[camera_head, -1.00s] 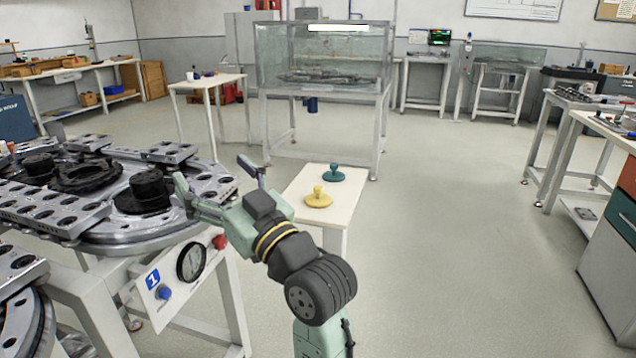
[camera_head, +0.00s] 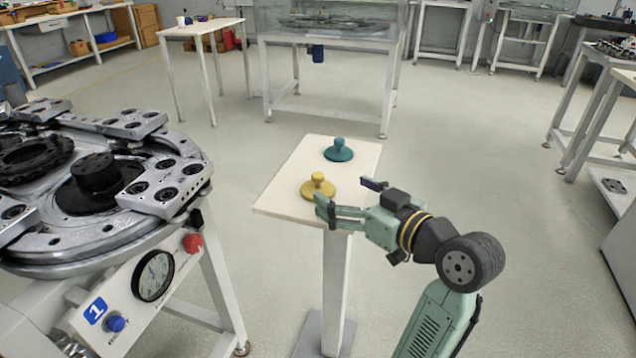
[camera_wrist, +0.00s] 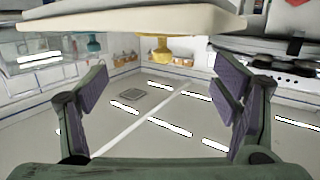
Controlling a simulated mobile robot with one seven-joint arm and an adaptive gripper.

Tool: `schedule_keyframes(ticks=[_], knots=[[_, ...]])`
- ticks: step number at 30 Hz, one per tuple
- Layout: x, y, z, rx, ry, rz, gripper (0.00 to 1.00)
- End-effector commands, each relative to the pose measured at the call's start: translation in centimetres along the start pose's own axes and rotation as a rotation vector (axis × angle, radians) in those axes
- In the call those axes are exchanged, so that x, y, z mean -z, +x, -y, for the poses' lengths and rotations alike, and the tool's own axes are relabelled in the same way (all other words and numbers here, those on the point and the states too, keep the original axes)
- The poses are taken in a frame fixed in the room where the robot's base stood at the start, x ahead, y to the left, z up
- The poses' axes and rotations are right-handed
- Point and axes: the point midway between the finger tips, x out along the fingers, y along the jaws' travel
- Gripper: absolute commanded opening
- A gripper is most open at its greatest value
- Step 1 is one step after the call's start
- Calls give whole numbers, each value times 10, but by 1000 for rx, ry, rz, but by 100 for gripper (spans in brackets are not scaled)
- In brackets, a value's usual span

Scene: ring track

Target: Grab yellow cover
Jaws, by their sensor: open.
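The yellow cover (camera_head: 318,187), a round disc with a knob on top, sits upright on the small white stand (camera_head: 270,203), near its front edge. It shows upside down in the wrist view (camera_wrist: 161,52), high between the fingers. My gripper (camera_head: 350,198) is open and empty at the right edge of the stand, its fingers pointing left. The nearer fingertip looks close to the cover's right rim in the head view; I cannot tell whether they touch. In the wrist view the fingers of my gripper (camera_wrist: 163,92) are spread wide with nothing between them.
A teal cover (camera_head: 338,152) sits behind the yellow one on the same stand. A round metal machine (camera_head: 100,235) with a gauge, a red button and a blue button stands at the left. Open floor lies to the right.

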Motion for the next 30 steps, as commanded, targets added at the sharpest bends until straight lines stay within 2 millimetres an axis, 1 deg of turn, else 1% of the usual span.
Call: schedule_keyframes(ticks=[1, 7, 12, 16, 19, 25, 30], knots=[[0, 6, 1, 2, 2, 0, 81], [0, 22, 2, 1, 2, 1, 81], [-2, 47, 6, 3, 2, 1, 81], [-2, 62, 4, 0, 1, 0, 81], [-3, 66, 4, 0, 0, 0, 81], [-3, 66, 4, -1, 0, -1, 81], [-3, 66, 4, -1, 0, -1, 69]])
